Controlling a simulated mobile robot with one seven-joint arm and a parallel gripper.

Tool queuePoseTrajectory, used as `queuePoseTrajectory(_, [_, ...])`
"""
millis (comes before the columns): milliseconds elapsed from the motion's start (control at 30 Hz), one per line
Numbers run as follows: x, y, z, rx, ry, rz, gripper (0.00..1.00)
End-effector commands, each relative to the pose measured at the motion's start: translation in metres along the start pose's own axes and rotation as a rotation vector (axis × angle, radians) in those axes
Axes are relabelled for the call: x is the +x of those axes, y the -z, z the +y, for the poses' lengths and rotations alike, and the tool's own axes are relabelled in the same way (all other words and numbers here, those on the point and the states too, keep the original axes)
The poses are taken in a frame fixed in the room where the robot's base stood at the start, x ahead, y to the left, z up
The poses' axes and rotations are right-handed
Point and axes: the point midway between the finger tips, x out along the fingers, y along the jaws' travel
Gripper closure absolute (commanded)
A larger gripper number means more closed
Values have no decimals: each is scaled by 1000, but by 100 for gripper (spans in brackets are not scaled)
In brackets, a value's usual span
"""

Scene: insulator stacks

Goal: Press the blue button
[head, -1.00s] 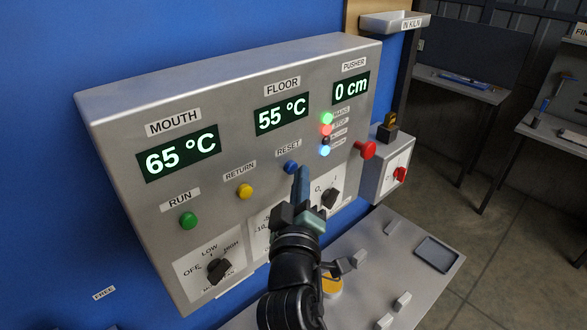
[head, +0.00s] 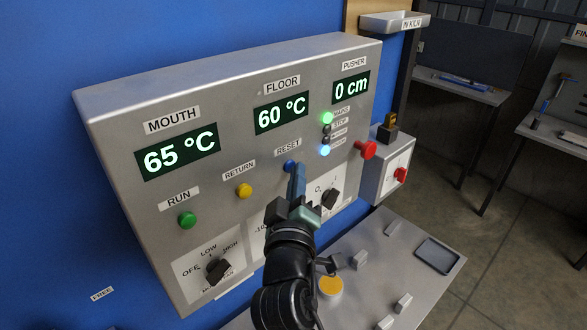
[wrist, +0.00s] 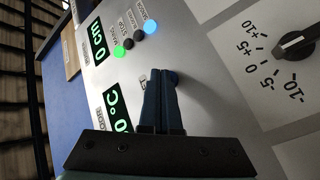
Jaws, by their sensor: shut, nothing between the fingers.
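The blue button (head: 290,166) sits under the RESET label on the grey control panel (head: 235,120). My gripper (head: 297,168) is shut and empty, its blue fingertips at the button and covering its lower right part in the head view. In the wrist view, the shut fingers (wrist: 163,75) point at the panel and a sliver of the blue button (wrist: 174,78) shows beside their tips. The tips look to be at or touching the button; I cannot tell whether it is pushed in.
A yellow button (head: 244,190), a green button (head: 187,220) and a red knob (head: 366,149) stick out from the panel. Dark rotary knobs (head: 218,271) sit below. A grey shelf (head: 375,270) with small blocks lies under the panel.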

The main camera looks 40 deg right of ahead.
Motion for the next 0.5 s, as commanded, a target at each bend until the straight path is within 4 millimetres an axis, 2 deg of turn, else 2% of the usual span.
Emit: queuePoseTrajectory(500, [-8, -4, 6, 1, 1, 1, 100])
